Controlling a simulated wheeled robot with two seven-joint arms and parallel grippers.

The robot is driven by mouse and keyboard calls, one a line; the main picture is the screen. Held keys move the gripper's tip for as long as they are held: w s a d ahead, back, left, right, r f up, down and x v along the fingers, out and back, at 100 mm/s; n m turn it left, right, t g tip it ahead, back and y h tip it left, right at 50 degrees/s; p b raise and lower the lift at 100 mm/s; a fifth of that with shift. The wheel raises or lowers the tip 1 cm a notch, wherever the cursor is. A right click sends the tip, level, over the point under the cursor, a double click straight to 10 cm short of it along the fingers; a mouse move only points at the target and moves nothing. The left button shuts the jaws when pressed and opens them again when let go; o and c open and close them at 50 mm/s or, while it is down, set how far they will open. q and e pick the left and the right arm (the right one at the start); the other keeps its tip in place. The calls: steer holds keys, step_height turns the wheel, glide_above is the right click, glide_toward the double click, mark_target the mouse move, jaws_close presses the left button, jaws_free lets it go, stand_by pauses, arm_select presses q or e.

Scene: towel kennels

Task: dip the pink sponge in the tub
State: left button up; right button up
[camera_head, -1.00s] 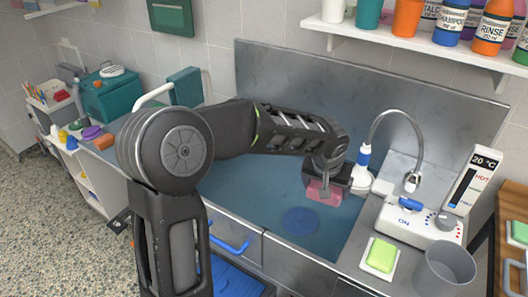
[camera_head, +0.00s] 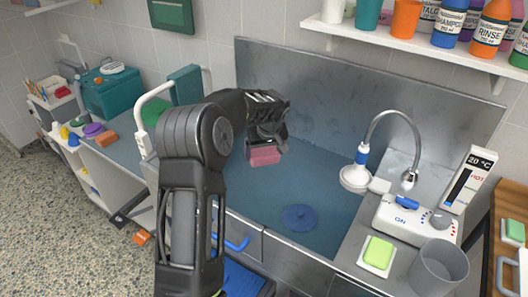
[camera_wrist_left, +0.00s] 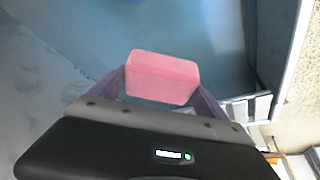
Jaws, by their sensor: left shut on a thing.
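The pink sponge (camera_head: 264,157) is held in my left gripper (camera_head: 265,146), over the back left part of the tub (camera_head: 325,190). The tub is a steel basin with a blue inside. The sponge also shows in the left wrist view (camera_wrist_left: 162,78), gripped between the two purple fingers, with the blue tub inside beyond it. I cannot tell whether the sponge's lower face touches the blue surface. My right gripper is not in view.
A blue disc (camera_head: 300,217) lies in the tub. A shower head (camera_head: 355,177) and a curved tap (camera_head: 392,115) stand at its right, near a control box (camera_head: 403,218), a green block (camera_head: 380,251) and a grey cup (camera_head: 439,270). A white rail (camera_head: 150,105) rises at the left.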

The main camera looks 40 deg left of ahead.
arm_select(q)
step_height(320, 180, down, 20)
steer(key=b, duration=1.2)
steer(key=shift+r, duration=0.25)
steer(key=shift+r, duration=0.1)
stand_by(0.9)
step_height(320, 180, up, 13)
steer(key=p, duration=0.5)
steer(key=shift+p, duration=0.4)
stand_by(1.1)
steer(key=shift+r+p, duration=1.5)
steer(key=shift+r, duration=1.45)
